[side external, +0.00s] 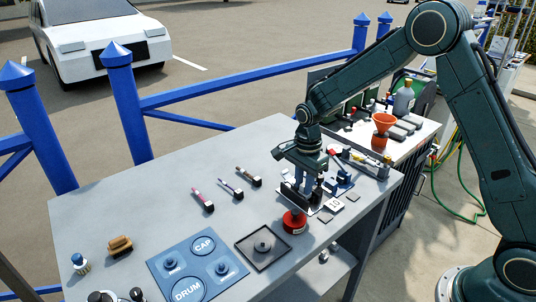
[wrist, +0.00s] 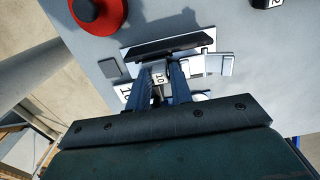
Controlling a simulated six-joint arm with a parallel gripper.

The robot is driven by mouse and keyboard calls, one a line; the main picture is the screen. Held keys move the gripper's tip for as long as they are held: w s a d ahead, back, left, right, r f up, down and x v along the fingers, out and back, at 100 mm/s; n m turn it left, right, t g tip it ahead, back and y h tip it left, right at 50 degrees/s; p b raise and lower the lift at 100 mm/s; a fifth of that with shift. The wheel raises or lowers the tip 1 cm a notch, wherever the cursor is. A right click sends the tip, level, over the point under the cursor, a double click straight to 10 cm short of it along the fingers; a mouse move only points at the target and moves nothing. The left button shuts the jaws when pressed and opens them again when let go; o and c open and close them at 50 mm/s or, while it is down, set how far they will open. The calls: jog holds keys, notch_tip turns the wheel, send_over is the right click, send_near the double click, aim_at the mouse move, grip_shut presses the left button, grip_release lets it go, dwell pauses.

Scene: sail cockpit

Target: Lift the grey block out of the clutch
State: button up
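My gripper (side external: 308,190) points down over the bench near its right end. In the wrist view its two blue fingers (wrist: 161,82) stand apart, one on each side of a small grey block (wrist: 158,78) with a dark mark on its face. I cannot tell whether both fingers touch the block. A black bar (wrist: 167,45) lies just beyond the fingertips, over a white plate (wrist: 205,62); these seem to be parts of the clutch. In the side view the gripper mostly hides the block and clutch.
A red round piece with a dark knob (side external: 294,223) stands close in front of the gripper. A white marked tile (side external: 334,205) and a grey square (side external: 353,196) lie to its right. A blue panel (side external: 197,262) and a dark tray (side external: 264,247) lie nearer the front.

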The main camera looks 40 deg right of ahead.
grip_shut()
jog(key=shift+r, duration=0.1)
notch_tip(320, 180, up, 20)
dwell(0.9)
jog(key=shift+r, duration=0.1)
dwell(0.6)
jog(key=shift+r, duration=1.35)
